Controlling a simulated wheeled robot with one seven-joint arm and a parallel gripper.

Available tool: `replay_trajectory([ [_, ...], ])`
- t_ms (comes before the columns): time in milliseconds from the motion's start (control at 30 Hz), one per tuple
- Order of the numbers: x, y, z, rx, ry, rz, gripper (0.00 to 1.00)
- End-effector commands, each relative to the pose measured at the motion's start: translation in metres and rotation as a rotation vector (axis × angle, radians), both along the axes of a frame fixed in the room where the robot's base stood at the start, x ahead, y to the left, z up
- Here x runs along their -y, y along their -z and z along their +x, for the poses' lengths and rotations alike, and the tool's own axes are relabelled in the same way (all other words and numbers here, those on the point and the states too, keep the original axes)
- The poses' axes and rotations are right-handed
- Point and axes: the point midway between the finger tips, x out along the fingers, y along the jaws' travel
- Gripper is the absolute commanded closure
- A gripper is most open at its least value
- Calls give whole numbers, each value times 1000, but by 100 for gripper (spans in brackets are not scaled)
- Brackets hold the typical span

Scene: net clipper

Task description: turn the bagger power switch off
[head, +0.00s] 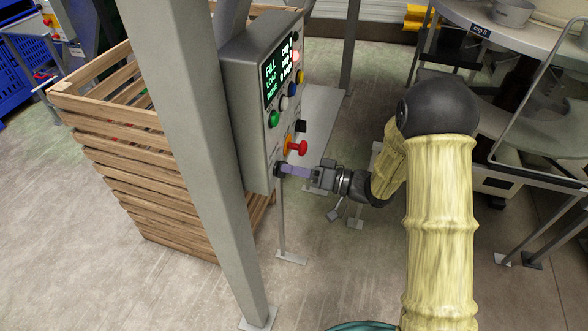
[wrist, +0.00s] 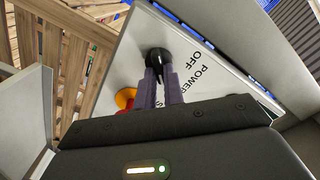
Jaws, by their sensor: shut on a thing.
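The bagger control box (head: 247,120) is grey, with a lit display reading FILL, LOAD, DONE and several coloured buttons. The black power switch knob (wrist: 158,58) sits on the panel beside the printed words OFF and POWER. In the head view the knob (head: 279,170) is at the bottom of the box. My gripper (wrist: 160,78) is shut on the knob with its purple fingers, which partly cover it. In the head view my gripper (head: 284,171) reaches the box from the right. The fingers hide part of the lettering, and the knob's exact pointing direction is unclear.
A red emergency button (head: 298,148) on a yellow base sticks out just above my fingers. A grey post (head: 190,130) stands left of the box, before a slatted wooden crate (head: 140,150). A round table (head: 510,45) is at the right.

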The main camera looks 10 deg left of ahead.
Motion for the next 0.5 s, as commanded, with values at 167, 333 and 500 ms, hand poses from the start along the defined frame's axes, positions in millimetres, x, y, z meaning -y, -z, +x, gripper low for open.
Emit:
replay_trajectory([
  [167, 0, 1, 0, 14, 1, -2, 100],
  [333, 0, 1, 0, 60, 0, -5, 100],
  [500, 1, 2, 0, 149, 2, -13, 100],
])
